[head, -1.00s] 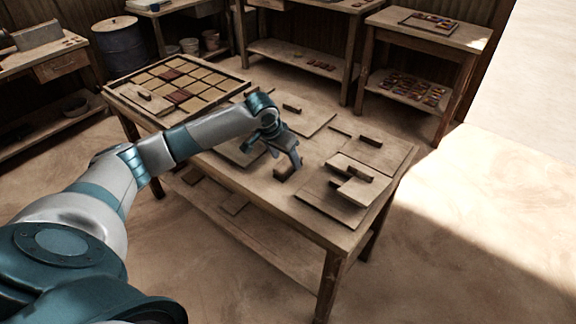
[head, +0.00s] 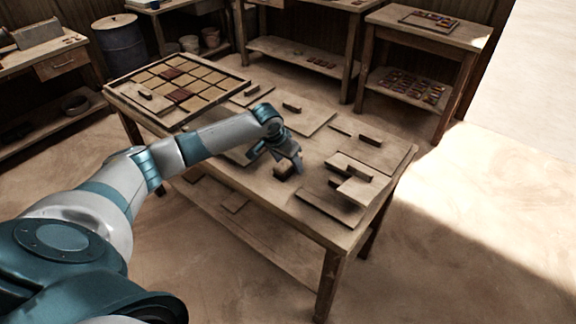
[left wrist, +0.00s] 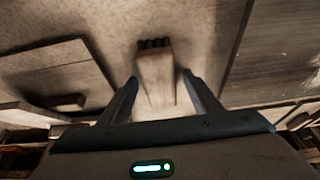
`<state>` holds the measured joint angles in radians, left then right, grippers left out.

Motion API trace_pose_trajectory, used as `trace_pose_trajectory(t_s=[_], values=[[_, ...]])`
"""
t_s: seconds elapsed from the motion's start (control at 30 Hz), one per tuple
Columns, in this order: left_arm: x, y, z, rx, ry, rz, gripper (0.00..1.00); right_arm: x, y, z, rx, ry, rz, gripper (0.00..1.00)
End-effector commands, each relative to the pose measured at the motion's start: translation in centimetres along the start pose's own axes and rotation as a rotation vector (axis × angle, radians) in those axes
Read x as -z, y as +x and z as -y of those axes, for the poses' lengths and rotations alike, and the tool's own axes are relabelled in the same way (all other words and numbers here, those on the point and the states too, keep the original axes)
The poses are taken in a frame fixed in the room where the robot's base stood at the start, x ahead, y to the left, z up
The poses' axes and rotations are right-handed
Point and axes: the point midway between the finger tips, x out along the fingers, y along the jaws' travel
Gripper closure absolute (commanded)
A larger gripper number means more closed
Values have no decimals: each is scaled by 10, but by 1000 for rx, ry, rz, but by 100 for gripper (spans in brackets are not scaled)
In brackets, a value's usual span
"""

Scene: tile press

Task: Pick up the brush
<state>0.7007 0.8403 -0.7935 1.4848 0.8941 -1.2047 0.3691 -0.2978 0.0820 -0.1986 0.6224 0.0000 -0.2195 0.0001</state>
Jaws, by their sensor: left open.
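The brush (head: 283,170) lies on the wooden table, partly hidden by my left gripper (head: 289,160) in the head view. In the left wrist view the brush (left wrist: 157,82) has a pale wooden body and a dark end pointing away from the hand. My left gripper (left wrist: 160,77) is open, with one finger on each side of the brush body. A small gap shows between the brush and each finger. I cannot tell exactly how high the fingertips are above the tabletop. My right gripper is not in view.
The table (head: 285,218) bears several flat boards with handles, such as a stack (head: 345,185) to the right of the brush. A framed tile grid (head: 190,85) is at its far left end. Another table (head: 465,38) stands behind at the right.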

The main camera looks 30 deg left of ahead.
Motion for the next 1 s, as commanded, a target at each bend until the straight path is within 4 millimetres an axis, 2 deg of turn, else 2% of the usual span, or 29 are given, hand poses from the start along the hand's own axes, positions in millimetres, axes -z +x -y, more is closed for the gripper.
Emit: trace_pose_trajectory(t_s=[0.77,0.97,1.0], values=[[-2,5,0,0,0,0,42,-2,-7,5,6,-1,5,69],[-2,5,0,0,0,1,88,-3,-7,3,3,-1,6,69],[-2,5,0,0,0,1,88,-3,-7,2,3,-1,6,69]])
